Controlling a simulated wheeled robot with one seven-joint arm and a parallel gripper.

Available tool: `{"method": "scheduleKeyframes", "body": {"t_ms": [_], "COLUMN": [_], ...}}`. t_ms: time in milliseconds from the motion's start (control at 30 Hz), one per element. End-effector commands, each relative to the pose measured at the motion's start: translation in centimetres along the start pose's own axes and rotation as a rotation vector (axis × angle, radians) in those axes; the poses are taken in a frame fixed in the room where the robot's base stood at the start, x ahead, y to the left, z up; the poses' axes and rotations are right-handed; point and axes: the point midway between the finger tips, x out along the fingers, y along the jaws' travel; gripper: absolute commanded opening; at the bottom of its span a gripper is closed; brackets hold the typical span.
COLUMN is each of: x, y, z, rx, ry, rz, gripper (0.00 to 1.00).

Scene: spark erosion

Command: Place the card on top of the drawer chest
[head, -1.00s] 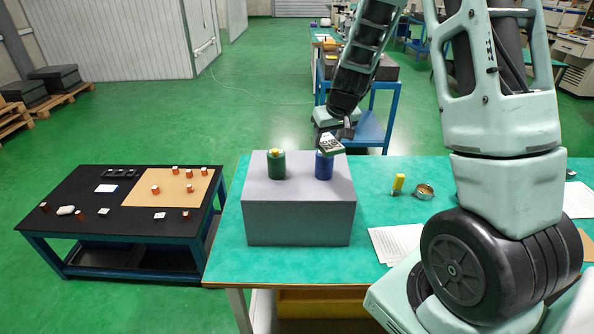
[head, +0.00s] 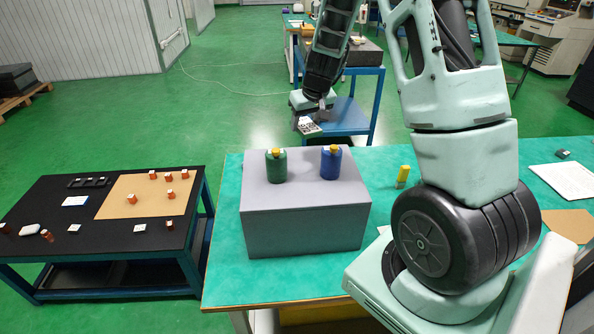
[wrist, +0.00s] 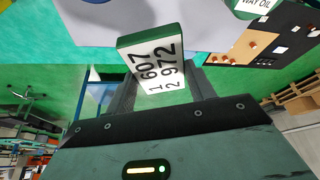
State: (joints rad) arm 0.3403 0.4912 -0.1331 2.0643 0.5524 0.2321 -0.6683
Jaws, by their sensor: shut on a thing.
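The card (head: 310,127), a white block with black numbers and a green edge, is held between the fingers of my gripper (head: 306,120). In the wrist view the card (wrist: 158,68) shows its number face, tilted, with my gripper (wrist: 163,88) shut on it. The grey box that I take for the drawer chest (head: 305,228) stands on the teal table; no drawer fronts show. In the head view the card appears above the chest's back edge, apart from it. The chest top also shows in the wrist view (wrist: 95,20).
A green bottle (head: 276,167) and a blue bottle (head: 331,163) with yellow caps stand on the chest top. Bare top lies between and before them. A yellow object (head: 402,177) stands right of the chest. A black table (head: 100,225) with small parts stands left.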

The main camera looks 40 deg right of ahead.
Motion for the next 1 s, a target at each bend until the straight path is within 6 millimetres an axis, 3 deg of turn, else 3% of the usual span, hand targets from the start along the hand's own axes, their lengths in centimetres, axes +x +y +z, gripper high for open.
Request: {"method": "scheduleKeyframes", "body": {"t_ms": [200,667,1000], "x": [3.5,8.6,9.2], "y": [0.1,0.1,0.0], "z": [1.6,3.7,3.8], "rx": [0.005,0.003,0.000], "ry": [-0.006,-0.004,0.000], "rz": [-0.001,0.000,0.001], "gripper": [0.26,0.26,0.26]}}
